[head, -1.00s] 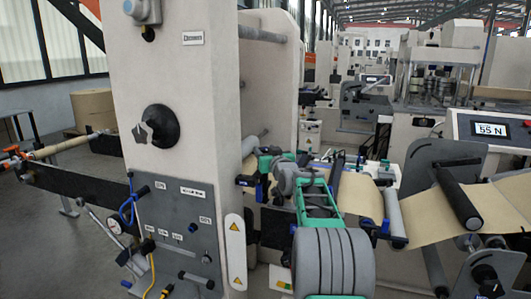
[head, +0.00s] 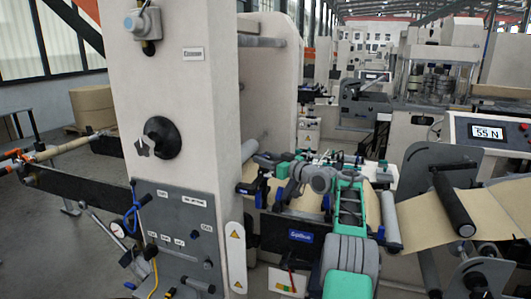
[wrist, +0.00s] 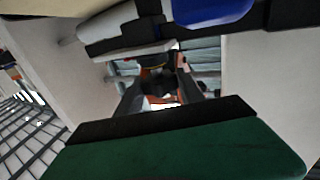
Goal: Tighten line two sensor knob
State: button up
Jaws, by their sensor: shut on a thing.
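My arm (head: 345,215), grey and teal, reaches up from the bottom of the head view and bends left over the brown paper web. Its end, my gripper (head: 284,190), is at the web line beside the beige column, among small blue and black parts. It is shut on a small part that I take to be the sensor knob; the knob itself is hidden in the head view. In the wrist view a dark green block with a black edge (wrist: 190,150) fills the bottom, and a blue part (wrist: 212,10) shows at the top.
The beige column (head: 185,95) with a black star knob (head: 158,138) and a grey control panel (head: 180,235) stands left of my arm. A roller (head: 390,215) carries the web (head: 435,215) on the right. A display (head: 487,132) reads 55 N.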

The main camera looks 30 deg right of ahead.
jog(key=shift+f+y, duration=0.25)
jog(key=shift+y, duration=0.05)
jog(key=o, duration=1.2)
jog(key=shift+w, duration=0.1)
jog(key=shift+o, duration=0.9)
jog(key=shift+r, duration=0.15)
jog(key=b+v, duration=0.3)
jog(key=v, duration=0.4)
jog(key=shift+s, duration=0.4)
